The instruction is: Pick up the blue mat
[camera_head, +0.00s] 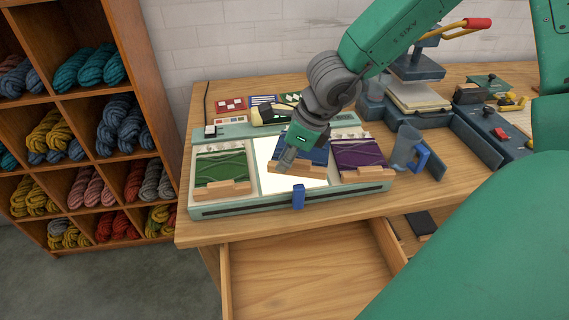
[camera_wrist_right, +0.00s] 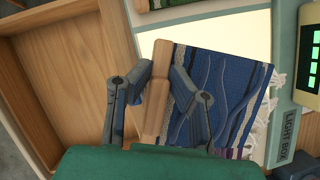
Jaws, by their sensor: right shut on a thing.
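The blue mat (camera_head: 316,152) has a wooden bar along its near edge and lies over the lit white panel of the light box (camera_head: 240,208). My right gripper (camera_head: 286,163) comes down from above at that bar. In the right wrist view, the gripper (camera_wrist_right: 158,76) has one finger on each side of the wooden bar, and the blue mat (camera_wrist_right: 236,82) stretches right, with dark wavy lines and pale fringe. I cannot tell whether the mat is clear of the panel. My left gripper is not in view.
A green mat (camera_head: 221,167) lies left and a purple mat (camera_head: 357,152) right on the light box. An open drawer (camera_head: 300,275) is below. A yarn shelf (camera_head: 80,110) stands left.

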